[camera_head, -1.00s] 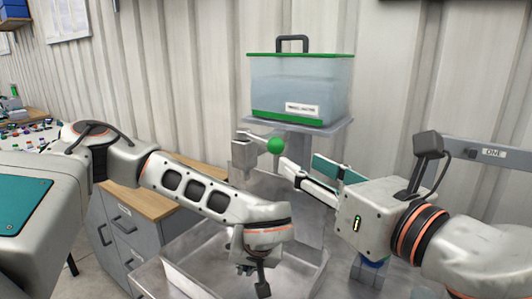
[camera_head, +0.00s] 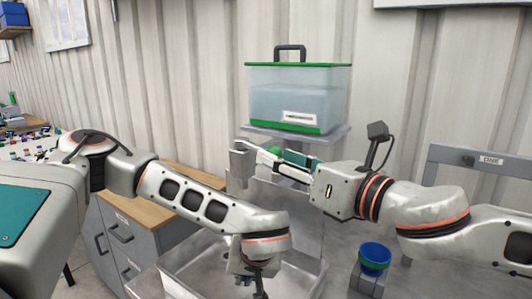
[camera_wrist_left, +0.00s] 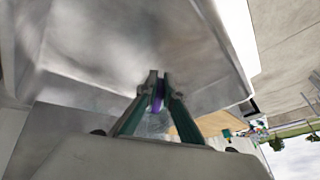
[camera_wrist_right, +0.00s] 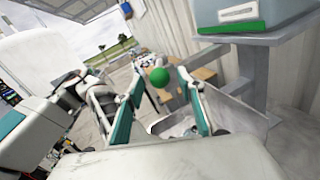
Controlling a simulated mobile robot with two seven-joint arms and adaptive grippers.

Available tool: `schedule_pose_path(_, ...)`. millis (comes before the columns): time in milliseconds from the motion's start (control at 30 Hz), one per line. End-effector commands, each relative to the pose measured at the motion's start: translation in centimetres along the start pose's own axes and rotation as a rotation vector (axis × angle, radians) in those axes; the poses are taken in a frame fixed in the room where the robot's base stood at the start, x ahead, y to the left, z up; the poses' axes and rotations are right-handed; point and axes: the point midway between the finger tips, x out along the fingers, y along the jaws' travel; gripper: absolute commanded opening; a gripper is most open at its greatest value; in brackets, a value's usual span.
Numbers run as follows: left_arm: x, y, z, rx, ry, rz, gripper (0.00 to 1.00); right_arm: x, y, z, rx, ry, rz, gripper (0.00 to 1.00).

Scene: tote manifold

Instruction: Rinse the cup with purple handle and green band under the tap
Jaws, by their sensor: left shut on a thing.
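My left gripper (camera_head: 260,285) is low over the metal sink (camera_head: 308,268). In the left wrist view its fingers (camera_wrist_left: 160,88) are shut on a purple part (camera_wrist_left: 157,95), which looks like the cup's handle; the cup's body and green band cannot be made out. The tap (camera_head: 243,162) stands over the sink's back and has a round green knob (camera_head: 274,151). My right gripper (camera_head: 262,158) is at the knob. In the right wrist view its fingers (camera_wrist_right: 160,90) are open, with the green knob (camera_wrist_right: 159,77) between them in the picture; contact is unclear.
A clear water tank (camera_head: 298,95) with green trim stands on a shelf (camera_head: 300,133) above the tap. A blue cup with a green band (camera_head: 375,256) stands on a grey block right of the sink. A cabinet with a wooden top (camera_head: 150,208) is at the left.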

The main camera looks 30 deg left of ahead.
Motion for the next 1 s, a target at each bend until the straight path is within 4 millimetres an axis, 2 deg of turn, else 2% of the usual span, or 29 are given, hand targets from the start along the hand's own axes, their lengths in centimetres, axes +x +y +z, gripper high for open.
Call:
schedule_pose_path(100,0.0,0.0,0.0,0.000,0.000,0.000,0.00,2.0,0.1,0.0,0.000,0.000,0.001,0.38)
schedule_pose_path(300,0.0,0.0,0.0,0.000,0.000,0.000,0.00,4.1,0.0,0.0,0.000,0.000,-0.001,0.38)
schedule_pose_path(700,0.0,0.0,0.0,0.000,0.000,0.000,0.00,4.8,0.0,0.0,0.000,0.000,0.000,0.38)
schedule_pose_path(733,0.0,0.0,0.0,0.000,0.000,0.000,0.00,4.8,0.0,0.0,0.000,0.000,0.000,0.36)
schedule_pose_path(867,0.0,0.0,0.0,0.000,0.000,0.000,0.00,4.8,0.0,0.0,0.000,0.000,0.000,0.02)
schedule_pose_path(1000,0.0,0.0,0.0,0.000,0.000,0.000,0.00,4.8,0.0,0.0,0.000,0.000,0.000,0.00)
